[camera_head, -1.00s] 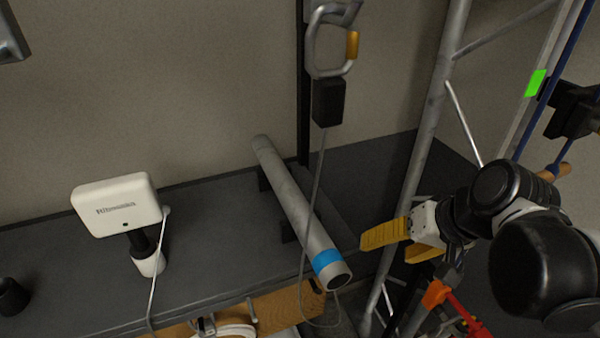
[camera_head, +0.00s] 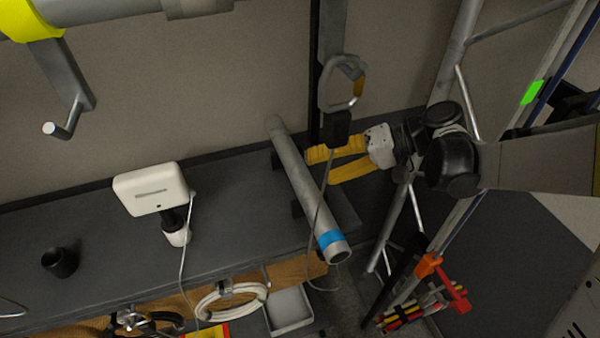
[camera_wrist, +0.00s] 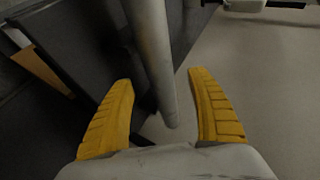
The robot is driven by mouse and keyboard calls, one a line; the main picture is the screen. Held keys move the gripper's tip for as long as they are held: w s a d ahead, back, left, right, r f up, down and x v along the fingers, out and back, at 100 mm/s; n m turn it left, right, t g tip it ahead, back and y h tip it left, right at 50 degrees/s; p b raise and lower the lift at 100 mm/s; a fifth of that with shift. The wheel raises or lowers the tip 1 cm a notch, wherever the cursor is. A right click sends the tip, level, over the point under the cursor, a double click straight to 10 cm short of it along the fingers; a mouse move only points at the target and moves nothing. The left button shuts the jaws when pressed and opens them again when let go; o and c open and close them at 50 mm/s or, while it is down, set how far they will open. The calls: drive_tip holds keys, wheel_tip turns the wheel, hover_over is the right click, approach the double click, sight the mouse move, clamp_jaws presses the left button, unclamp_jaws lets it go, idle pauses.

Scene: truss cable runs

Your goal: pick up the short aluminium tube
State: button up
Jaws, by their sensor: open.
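The short aluminium tube (camera_head: 298,178) is a grey pipe with a blue band near its front end. It lies on supports on the dark bench, its open front end at the bench edge. My gripper (camera_head: 318,168) has yellow fingers, spread open, at the right side of the tube's middle. In the wrist view the tube (camera_wrist: 152,50) runs down between the two open fingers of my gripper (camera_wrist: 163,105). The fingers look apart from it. A thin grey cable passes in front of the tube in the head view.
A carabiner with a black block (camera_head: 338,128) hangs just above my gripper. A white box device (camera_head: 150,188) stands on the bench (camera_head: 110,235) to the left. A metal truss (camera_head: 452,65) rises at the right. A black cup (camera_head: 60,262) stands at far left.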

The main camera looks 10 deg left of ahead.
sight(299, 178)
drive_tip(key=x, duration=0.6)
drive_tip(key=shift+s+f+b, duration=0.2)
drive_tip(key=shift+s+b, duration=0.1)
drive_tip(key=shift+s, duration=0.1)
drive_tip(key=shift+c, duration=1.2)
drive_tip(key=shift+r, duration=0.1)
clamp_jaws()
